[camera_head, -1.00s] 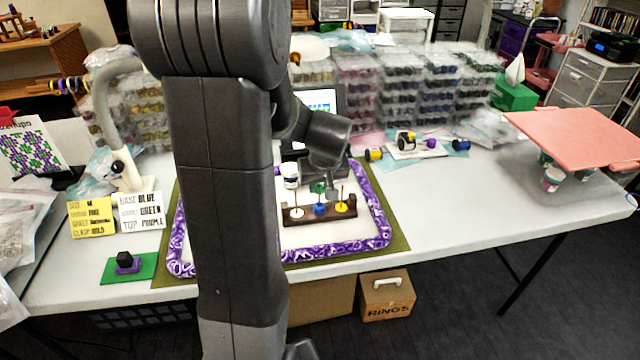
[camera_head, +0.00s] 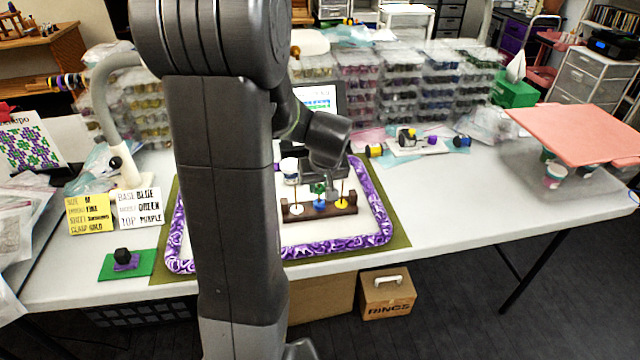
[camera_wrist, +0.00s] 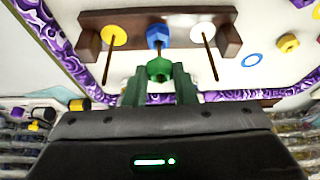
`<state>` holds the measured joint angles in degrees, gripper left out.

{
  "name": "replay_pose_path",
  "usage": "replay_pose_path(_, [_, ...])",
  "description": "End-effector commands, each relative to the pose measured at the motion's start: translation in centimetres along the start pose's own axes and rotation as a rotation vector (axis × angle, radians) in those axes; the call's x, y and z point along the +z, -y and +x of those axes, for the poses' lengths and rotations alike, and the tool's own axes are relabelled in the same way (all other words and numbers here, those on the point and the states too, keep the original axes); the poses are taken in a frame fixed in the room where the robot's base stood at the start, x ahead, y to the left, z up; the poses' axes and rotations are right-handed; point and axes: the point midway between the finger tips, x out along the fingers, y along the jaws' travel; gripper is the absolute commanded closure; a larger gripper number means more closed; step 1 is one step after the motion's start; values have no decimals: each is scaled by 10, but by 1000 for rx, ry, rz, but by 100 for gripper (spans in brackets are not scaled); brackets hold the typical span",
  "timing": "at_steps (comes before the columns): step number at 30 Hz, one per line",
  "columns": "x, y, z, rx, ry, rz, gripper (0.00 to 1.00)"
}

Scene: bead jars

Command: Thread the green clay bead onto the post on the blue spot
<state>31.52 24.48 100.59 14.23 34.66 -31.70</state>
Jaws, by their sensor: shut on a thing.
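My gripper (camera_wrist: 159,82) is shut on the green bead (camera_wrist: 159,69), which also shows in the head view (camera_head: 319,188). The dark wooden rack (camera_wrist: 190,20) has three posts on yellow, blue and white spots. A blue bead (camera_wrist: 157,38) sits at the base of the middle post, hiding the blue spot. It also shows in the head view (camera_head: 320,205). The green bead is above the blue bead, in line with the middle post, with a gap between them. I cannot tell whether the post tip is inside its hole. The yellow and white spots' posts are bare.
The rack stands on a white mat with a purple patterned rim (camera_head: 350,247). A yellow bead (camera_wrist: 288,43) lies loose on it. A white cup (camera_head: 289,170) stands behind the rack. A green pad (camera_head: 127,265) with a dark and purple object lies at front left.

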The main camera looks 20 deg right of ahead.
Motion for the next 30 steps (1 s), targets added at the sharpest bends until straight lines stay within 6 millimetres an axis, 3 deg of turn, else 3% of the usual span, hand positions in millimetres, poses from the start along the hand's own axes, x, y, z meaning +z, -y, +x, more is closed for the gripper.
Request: replay_pose_path(30, [6, 0, 14, 0, 0, 0, 97])
